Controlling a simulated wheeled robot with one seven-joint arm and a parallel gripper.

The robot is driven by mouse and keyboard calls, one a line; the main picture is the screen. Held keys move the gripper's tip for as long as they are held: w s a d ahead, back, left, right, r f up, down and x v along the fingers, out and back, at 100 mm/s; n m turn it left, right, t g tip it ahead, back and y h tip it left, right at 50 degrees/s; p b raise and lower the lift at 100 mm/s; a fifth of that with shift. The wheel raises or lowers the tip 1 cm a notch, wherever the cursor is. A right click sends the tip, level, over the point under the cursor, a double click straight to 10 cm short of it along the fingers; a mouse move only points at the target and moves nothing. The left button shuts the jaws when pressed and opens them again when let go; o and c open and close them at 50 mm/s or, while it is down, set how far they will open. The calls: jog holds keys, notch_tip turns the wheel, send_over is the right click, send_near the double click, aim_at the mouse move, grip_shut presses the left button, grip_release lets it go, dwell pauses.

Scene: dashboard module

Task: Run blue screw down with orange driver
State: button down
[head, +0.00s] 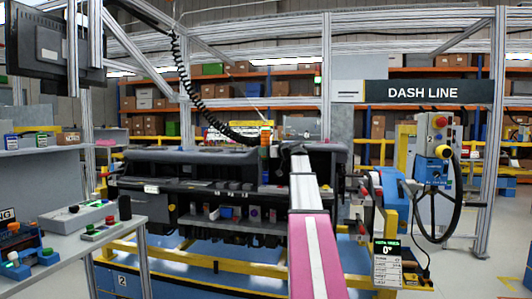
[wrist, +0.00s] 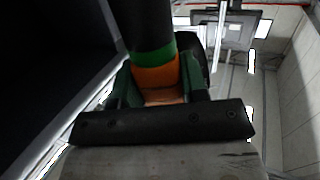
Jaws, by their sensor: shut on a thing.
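The orange driver (head: 265,137) is upright at the top edge of the dark dashboard module (head: 185,158) in the head view, hanging on a black coiled cable (head: 195,88). My gripper (head: 269,145) is at the driver, at the far end of my pink and white arm. In the wrist view my gripper (wrist: 158,84) is shut on the driver (wrist: 155,75), which shows an orange section, a green band and a black body. The driver's tip is hidden. I cannot make out the blue screw in either view.
A yellow frame (head: 215,260) carries the module. A blue and yellow station (head: 396,215) with a small display stands to its right. A grey workbench (head: 75,235) with control boxes is at the left. Open floor (head: 465,275) lies at the far right.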

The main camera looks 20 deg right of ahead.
jog(key=shift+f, duration=1.2)
dwell(4.0)
